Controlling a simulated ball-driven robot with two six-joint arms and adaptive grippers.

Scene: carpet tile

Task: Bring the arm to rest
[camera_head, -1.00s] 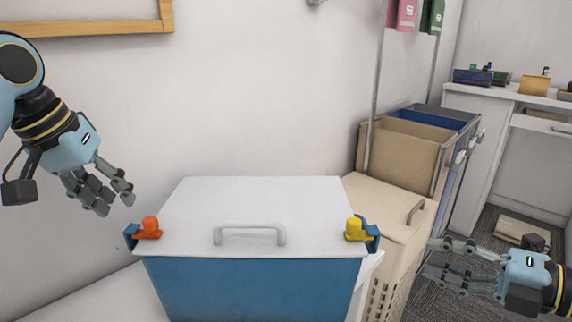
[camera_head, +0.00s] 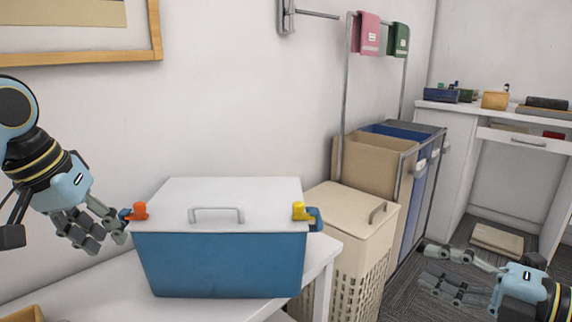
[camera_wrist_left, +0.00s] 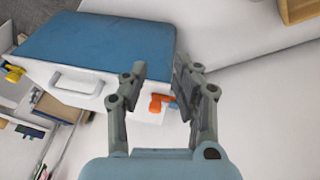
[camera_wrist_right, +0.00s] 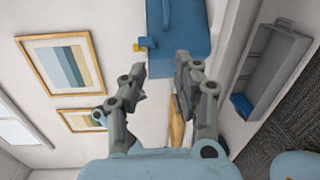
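My left gripper (camera_head: 97,232) is in the air at the left of the head view, beside the left end of a blue box with a white lid (camera_head: 225,262). It is open and empty; in the left wrist view its fingers (camera_wrist_left: 158,85) stand apart, with the orange latch (camera_wrist_left: 160,103) seen between them. My right gripper (camera_head: 455,273) is in the air at the lower right, over the carpet. It is open and empty, its fingers (camera_wrist_right: 160,75) apart in the right wrist view. The lid lies flat on the box, with the orange latch and a yellow latch (camera_head: 299,211) at its ends.
The box stands on a white table (camera_head: 328,250). A cream hamper (camera_head: 350,215) and sorting bins (camera_head: 375,158) stand to its right. A white desk (camera_head: 445,140) is at the far right. Carpet (camera_head: 405,295) is open between bins and desk.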

